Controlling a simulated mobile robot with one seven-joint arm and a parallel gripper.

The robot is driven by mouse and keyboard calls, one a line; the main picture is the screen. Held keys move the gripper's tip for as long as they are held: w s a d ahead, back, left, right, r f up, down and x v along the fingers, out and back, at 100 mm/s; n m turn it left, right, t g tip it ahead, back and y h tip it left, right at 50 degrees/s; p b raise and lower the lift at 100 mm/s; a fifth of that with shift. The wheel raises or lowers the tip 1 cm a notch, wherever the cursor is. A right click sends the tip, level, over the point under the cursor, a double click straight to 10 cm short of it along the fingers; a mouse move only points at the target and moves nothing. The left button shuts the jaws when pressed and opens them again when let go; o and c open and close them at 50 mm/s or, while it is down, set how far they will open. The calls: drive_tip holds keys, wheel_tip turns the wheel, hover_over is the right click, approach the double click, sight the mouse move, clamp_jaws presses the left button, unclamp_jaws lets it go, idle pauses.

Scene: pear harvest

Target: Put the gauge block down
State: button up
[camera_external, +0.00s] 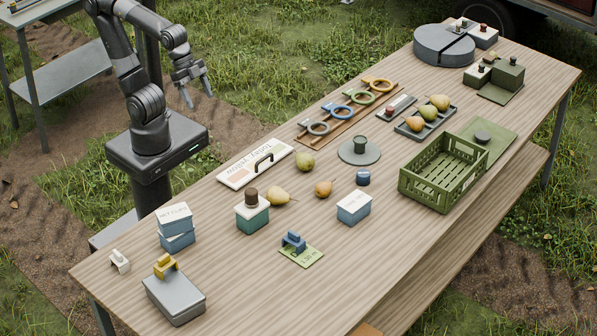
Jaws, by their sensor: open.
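My gripper (197,93) is open and empty, raised near my column behind the table's back edge, apart from everything on the table. No label marks which piece is the gauge block. Three small knobbed blocks stand at the near end: a blue block (293,242) on a green card (302,257), a yellow block (166,265) on a grey case (176,301), and a white block (119,261) on the bare tabletop near the left edge. All three look upright.
Blue-white boxes (176,238), a teal box (253,219), loose pears (280,194) and a sign board (240,174) lie around the wooden table. A ring rack (335,122), a pear tray (406,134) and a green crate (425,193) stand farther right. The front middle is clear.

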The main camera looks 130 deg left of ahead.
drive_tip(key=shift+s+d+f, duration=0.15)
drive_tip(key=shift+s+f, duration=0.15)
drive_tip(key=shift+s, duration=0.4)
drive_tip(key=shift+s+d+f, duration=0.2)
drive_tip(key=shift+s+f, duration=0.05)
drive_tip(key=shift+s, duration=0.5)
drive_tip(key=shift+s+d+f, duration=0.15)
drive_tip(key=shift+s+f, duration=0.15)
drive_tip(key=shift+s, duration=0.4)
